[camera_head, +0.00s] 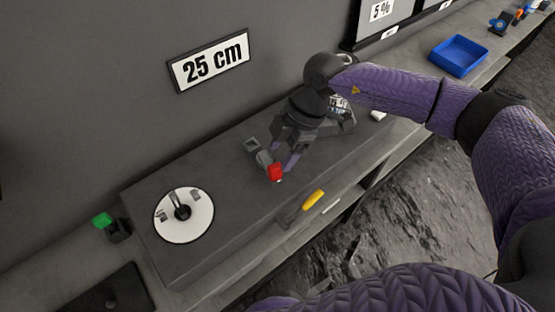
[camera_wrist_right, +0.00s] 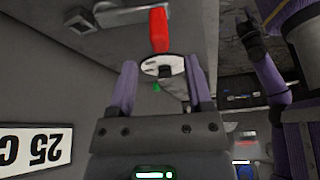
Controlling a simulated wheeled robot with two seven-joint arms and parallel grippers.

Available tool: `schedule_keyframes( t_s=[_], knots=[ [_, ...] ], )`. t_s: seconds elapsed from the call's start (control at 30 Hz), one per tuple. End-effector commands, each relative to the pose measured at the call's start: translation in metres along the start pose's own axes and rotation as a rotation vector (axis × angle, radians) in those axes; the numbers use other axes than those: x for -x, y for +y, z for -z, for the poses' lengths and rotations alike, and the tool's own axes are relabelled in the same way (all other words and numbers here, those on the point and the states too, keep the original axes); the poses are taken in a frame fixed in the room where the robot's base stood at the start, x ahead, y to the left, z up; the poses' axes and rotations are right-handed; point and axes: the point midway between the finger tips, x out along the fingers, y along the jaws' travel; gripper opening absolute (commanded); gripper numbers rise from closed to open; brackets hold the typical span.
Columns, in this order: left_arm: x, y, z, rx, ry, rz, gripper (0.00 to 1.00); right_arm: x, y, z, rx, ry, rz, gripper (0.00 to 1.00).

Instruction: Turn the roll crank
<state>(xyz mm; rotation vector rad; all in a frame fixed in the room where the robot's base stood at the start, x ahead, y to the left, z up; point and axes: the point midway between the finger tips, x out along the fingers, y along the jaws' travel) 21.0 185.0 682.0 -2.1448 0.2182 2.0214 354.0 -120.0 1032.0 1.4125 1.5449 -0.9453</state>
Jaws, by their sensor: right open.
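The crank has a bright red grip (camera_head: 275,172) on a grey arm (camera_head: 262,156), at the middle of the dark bench-top box. My right gripper (camera_head: 280,158) is open, its fingers pointing down beside the red grip. In the right wrist view the red grip (camera_wrist_right: 159,30) lies just beyond the fingertips, in line with the gap between the two purple fingers (camera_wrist_right: 160,68). I see no clear contact. A purple arm with a dark end (camera_wrist_right: 250,25), probably my left, shows in the right wrist view; its jaws are unclear.
A white disc (camera_head: 200,229) with a black lever lies left on the box (camera_head: 235,200). A yellow-handled tool (camera_head: 313,200) lies along the front edge. A green-topped item (camera_head: 102,220) stands at the far left, a blue tray (camera_head: 459,56) at the upper right. A "25 cm" sign (camera_head: 209,62) hangs behind.

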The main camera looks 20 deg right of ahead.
Motion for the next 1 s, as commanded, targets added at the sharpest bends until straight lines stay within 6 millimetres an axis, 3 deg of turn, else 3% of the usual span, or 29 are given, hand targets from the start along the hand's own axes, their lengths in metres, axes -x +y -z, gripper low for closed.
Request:
schedule_keyframes(
  t_s=[0.03,0.2,0.53,0.83,1.0],
  knots=[
    [-0.004,-0.001,-0.002,0.000,-0.003,0.002,0.59,-0.014,0.000,-0.001,-0.001,0.001,0.003,0.65],
    [-0.009,0.001,-0.003,0.002,-0.005,-0.001,0.59,-0.042,0.000,-0.001,-0.002,0.000,0.001,0.65],
    [-0.010,0.007,-0.001,0.005,-0.003,-0.011,0.59,-0.048,0.001,0.000,-0.002,-0.001,-0.001,0.65],
    [-0.009,0.011,0.001,0.005,0.002,-0.017,0.59,-0.047,0.001,0.000,-0.003,-0.001,-0.001,0.01],
    [-0.009,0.010,0.001,0.004,0.002,-0.016,0.59,-0.047,0.001,0.000,-0.003,-0.001,-0.001,0.00]
  ],
)
